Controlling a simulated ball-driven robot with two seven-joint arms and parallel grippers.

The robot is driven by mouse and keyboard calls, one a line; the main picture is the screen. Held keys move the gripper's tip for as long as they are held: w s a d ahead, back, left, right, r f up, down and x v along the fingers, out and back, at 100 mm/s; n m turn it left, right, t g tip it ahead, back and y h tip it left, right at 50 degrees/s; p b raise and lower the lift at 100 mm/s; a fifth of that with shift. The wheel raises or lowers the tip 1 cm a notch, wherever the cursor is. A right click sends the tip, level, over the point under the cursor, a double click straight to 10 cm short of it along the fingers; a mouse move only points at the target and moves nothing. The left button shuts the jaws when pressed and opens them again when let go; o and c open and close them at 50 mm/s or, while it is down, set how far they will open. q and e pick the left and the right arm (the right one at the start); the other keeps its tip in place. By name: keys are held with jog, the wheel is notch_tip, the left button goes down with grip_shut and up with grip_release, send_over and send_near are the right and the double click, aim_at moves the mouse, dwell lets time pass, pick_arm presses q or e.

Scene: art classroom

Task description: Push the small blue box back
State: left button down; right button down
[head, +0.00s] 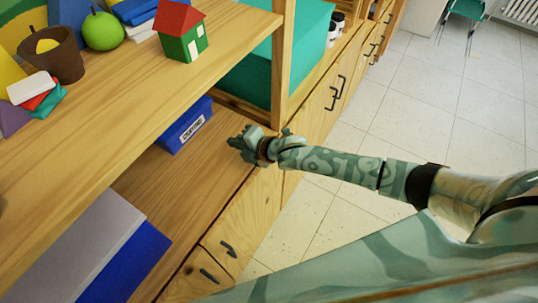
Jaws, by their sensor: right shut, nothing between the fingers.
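The small blue box (185,128) with a white label sits on the lower wooden shelf (170,190), under the edge of the upper shelf. Its back part is hidden by the upper shelf. My right gripper (236,142) is at the front edge of the lower shelf, to the right of the box, shut and empty. A gap of bare shelf shows between the fingers and the box. My left gripper is not in view.
An upright post (283,65) stands just beyond my right gripper, with a large teal box (248,80) behind it. Grey and blue boxes (85,245) lie at lower left. The upper shelf (120,110) holds a toy house (182,35) and a green apple (102,31).

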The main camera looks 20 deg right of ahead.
jog(key=s+d+p, duration=0.4)
jog(key=s+d, duration=0.2)
jog(key=s, duration=0.2)
jog(key=shift+s+d, duration=0.15)
jog(key=shift+d, duration=0.1)
dwell(0.4)
